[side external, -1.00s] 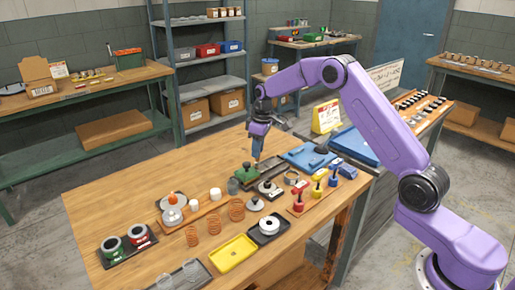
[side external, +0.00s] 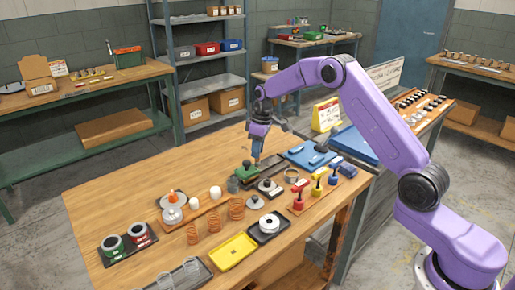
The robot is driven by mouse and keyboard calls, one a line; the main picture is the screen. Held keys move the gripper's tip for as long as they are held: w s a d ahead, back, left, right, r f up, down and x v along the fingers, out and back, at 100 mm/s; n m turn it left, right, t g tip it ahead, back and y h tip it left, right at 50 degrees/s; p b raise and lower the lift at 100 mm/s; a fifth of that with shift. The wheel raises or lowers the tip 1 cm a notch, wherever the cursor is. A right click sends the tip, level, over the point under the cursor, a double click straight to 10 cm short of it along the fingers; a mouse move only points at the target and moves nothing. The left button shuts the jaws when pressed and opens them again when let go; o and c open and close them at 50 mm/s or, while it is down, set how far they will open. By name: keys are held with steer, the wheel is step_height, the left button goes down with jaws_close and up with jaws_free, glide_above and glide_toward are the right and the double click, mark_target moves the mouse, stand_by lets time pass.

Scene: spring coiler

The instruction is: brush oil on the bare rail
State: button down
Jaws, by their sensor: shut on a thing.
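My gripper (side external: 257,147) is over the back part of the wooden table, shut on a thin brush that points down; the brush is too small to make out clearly. Its lower end is just above or touching a dark grey rail (side external: 273,172); I cannot tell which. The rail is a long flat strip running away from a green block (side external: 245,172), which sits at its left end. I cannot see whether there is oil on the rail.
Right of the rail lie blue trays (side external: 308,157) and red, yellow and blue handled pieces (side external: 317,187).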

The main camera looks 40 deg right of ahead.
steer(key=shift+d, duration=0.15)
steer(key=shift+d, duration=0.75)
steer(key=shift+d, duration=0.1)
steer(key=shift+d, duration=0.9)
steer(key=shift+d, duration=0.1)
steer(key=shift+d, duration=1.6)
steer(key=shift+d, duration=1.7)
